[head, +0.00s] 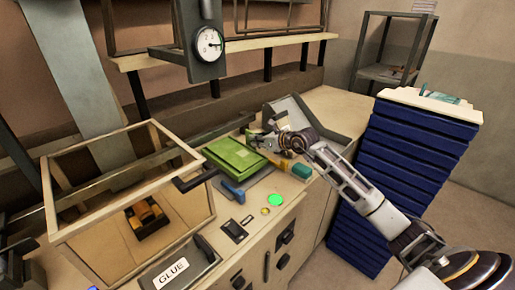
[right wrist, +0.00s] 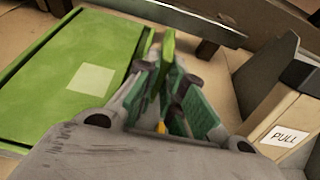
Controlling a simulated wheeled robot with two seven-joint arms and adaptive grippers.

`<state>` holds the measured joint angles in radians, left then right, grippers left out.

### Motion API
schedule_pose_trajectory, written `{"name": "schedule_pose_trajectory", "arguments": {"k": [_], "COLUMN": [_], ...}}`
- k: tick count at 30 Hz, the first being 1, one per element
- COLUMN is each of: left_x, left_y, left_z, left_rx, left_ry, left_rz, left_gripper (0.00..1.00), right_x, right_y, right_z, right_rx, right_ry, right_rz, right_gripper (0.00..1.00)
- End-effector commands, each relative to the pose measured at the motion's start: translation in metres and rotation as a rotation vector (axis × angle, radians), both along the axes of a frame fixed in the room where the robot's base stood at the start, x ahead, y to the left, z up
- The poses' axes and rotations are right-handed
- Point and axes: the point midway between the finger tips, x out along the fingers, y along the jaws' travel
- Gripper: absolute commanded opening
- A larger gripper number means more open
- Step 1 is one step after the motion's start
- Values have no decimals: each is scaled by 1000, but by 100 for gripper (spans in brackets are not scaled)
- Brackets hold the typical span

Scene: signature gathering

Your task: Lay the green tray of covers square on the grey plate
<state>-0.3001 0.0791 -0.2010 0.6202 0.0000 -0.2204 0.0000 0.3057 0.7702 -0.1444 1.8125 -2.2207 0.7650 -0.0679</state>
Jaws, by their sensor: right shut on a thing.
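The green tray (head: 235,155) is a flat green slab on the bench, left of my right gripper (head: 264,143). In the right wrist view the tray (right wrist: 45,100) fills the left side, with a pale square on top and a dark edge. There my right gripper (right wrist: 172,85) is shut on an upright green piece at the tray's right side, seemingly its tab. Whether the tray rests flat or is slightly raised cannot be told. My left gripper is not in view.
A clear-sided box (head: 130,215) with a dark handle stands left of the tray. A blue-handled tool (head: 232,190) and a green button (head: 275,200) lie in front. A grey sloped holder (head: 297,112) is behind. A PULL-marked block (right wrist: 284,122) is close on the right.

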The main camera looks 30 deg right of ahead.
Motion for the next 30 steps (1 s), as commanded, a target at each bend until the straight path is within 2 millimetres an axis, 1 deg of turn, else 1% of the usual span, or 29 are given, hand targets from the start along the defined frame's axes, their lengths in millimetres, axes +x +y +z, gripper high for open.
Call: {"name": "schedule_pose_trajectory", "arguments": {"k": [11, 14, 21, 24, 30], "left_x": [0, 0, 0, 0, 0], "left_y": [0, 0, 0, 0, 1], "left_z": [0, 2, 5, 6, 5], "left_rx": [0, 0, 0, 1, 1], "left_ry": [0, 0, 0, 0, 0], "left_rz": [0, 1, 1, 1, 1], "left_gripper": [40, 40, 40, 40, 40], "right_x": [0, 0, 0, 0, 0], "right_y": [0, 0, 0, 0, 0], "right_z": [-2, -9, -33, -37, -38], "right_rx": [2, 2, 1, 2, 2], "right_ry": [-2, 0, -1, -3, -3], "right_rz": [0, -1, -1, -1, -1], "right_gripper": [0, 0, 0, 0, 0]}}
